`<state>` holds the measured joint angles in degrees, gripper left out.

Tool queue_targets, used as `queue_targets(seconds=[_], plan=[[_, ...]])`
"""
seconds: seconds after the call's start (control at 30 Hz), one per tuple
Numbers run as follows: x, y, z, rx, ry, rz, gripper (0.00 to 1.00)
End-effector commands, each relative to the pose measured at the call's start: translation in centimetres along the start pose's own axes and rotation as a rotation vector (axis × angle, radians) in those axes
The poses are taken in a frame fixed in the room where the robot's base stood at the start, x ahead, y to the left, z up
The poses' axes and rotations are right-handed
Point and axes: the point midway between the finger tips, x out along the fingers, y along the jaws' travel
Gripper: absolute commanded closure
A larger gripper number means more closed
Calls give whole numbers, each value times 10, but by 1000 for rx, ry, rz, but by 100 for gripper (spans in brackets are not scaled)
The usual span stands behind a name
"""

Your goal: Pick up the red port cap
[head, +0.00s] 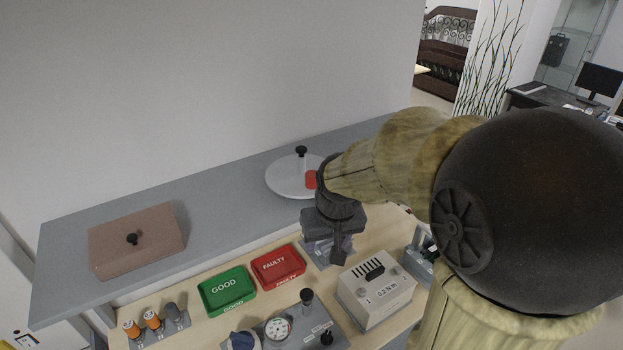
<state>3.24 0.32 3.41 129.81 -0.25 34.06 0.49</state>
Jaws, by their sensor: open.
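A small red piece (311,179), which may be the red port cap, shows at the right part of a round white disc on the grey shelf. My arm partly hides it, and I cannot tell whether it lies on the disc or behind it. My gripper (335,250) points down in front of the shelf, over a grey labelled plate (318,254) on the wooden bench. It is open, and I see nothing between its fingers. It is lower in the picture than the red piece. What lies directly under the fingers is partly hidden.
The white disc (284,180) has a black knob. A pinkish box (115,253) stands on the shelf (220,205). On the bench are a green GOOD tray (226,290), a red FAULTY tray (278,267), a white slotted box (376,297), a gauge (278,329) and orange-topped parts (152,319).

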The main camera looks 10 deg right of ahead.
Motion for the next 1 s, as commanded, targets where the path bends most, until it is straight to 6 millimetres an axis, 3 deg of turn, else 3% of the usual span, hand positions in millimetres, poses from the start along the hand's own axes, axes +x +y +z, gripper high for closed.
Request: queue_targets(seconds=[0.03,0.1,0.3,0.53,0.7,1.0], plan=[[-15,0,-22,3,20,1,46],[-36,-1,-44,3,33,2,46],[-105,-2,-98,12,75,5,46],[-181,-2,-130,20,110,7,46],[-202,-3,-134,22,117,7,46],[-202,-2,-134,24,116,8,46]])
